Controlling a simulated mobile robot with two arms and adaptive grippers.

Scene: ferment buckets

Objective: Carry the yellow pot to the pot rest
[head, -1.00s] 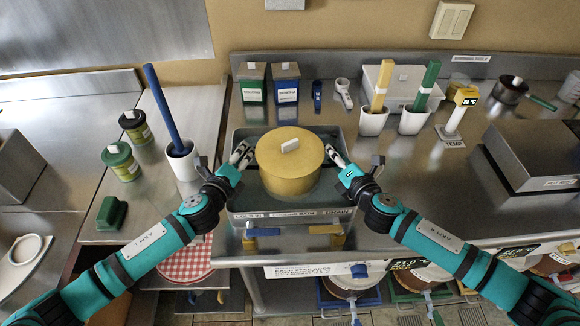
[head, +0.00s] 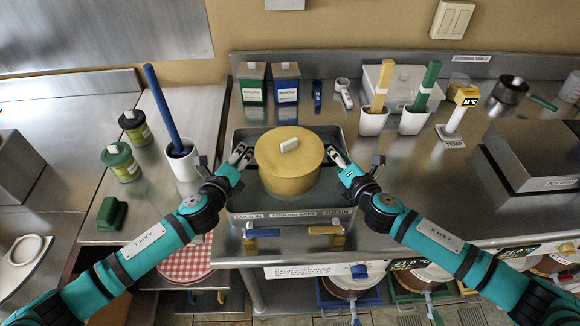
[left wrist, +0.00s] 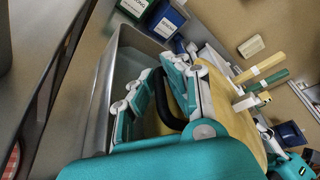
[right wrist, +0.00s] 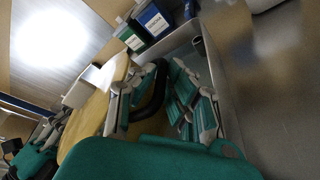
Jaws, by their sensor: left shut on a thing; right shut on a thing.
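The yellow pot (head: 287,178), with its yellow lid and white knob, is upright in or just above the steel cooling bath (head: 240,205). My left gripper (head: 240,157) is shut on the pot's left handle; the black handle (left wrist: 172,105) shows between its fingers in the left wrist view. My right gripper (head: 338,160) is shut on the right handle, a dark loop (right wrist: 150,100) in the right wrist view. I cannot tell whether the pot's base touches the bath floor. No pot rest is clearly labelled; a round red-checked mat (head: 187,264) lies low at the left.
A white holder (head: 184,163) with a blue-handled tool, two jars and a green block (head: 111,213) stand left of the bath. Green and blue boxes (head: 286,83) stand behind it. Two holders with yellow and green handles and a thermometer (head: 456,115) stand at right.

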